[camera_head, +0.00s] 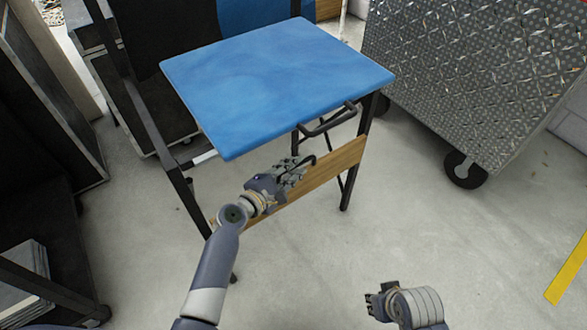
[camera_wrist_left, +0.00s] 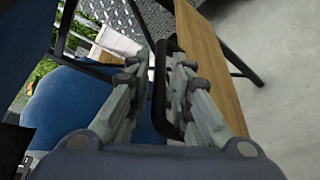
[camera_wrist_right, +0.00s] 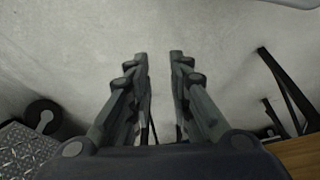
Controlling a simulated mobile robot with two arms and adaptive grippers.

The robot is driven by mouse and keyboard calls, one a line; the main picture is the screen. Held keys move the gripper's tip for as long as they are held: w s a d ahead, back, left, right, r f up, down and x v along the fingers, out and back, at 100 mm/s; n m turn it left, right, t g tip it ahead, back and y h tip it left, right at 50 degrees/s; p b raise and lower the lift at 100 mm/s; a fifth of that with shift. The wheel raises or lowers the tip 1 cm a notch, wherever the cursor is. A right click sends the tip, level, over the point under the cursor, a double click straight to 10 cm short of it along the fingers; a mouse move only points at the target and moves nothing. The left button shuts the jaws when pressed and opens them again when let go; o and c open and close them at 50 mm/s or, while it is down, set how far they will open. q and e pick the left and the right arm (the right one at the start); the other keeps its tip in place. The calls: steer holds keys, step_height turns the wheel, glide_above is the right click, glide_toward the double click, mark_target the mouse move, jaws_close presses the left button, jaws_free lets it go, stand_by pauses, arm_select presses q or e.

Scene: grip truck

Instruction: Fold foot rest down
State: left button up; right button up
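A wooden board (camera_head: 335,163), apparently the foot rest, stands on edge across the lower front of a black-framed chair with a blue seat (camera_head: 275,75). My left gripper (camera_head: 290,168) is at the board's seat side, by a thin black handle. In the left wrist view the black handle (camera_wrist_left: 160,88) passes between the open fingers, with the wooden board (camera_wrist_left: 212,65) to the right. A gap shows beside the handle; contact is unclear. My right gripper (camera_head: 372,300) is apart from the chair, low at the front. In its wrist view the fingers (camera_wrist_right: 162,58) are open and empty.
A second black bar (camera_head: 330,120) sits under the seat's right edge. A diamond-plate metal cart (camera_head: 470,60) on wheels stands at right. Dark shelving (camera_head: 45,110) is at left. The grey floor (camera_head: 300,260) in front is clear.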

arm_select(q)
steer(key=shift+w+d, duration=0.2)
steer(key=shift+w, duration=0.1)
arm_select(e)
steer(key=shift+r, duration=0.35)
arm_select(q)
steer(key=shift+c, duration=0.6)
jaws_close()
steer(key=shift+f, duration=0.1)
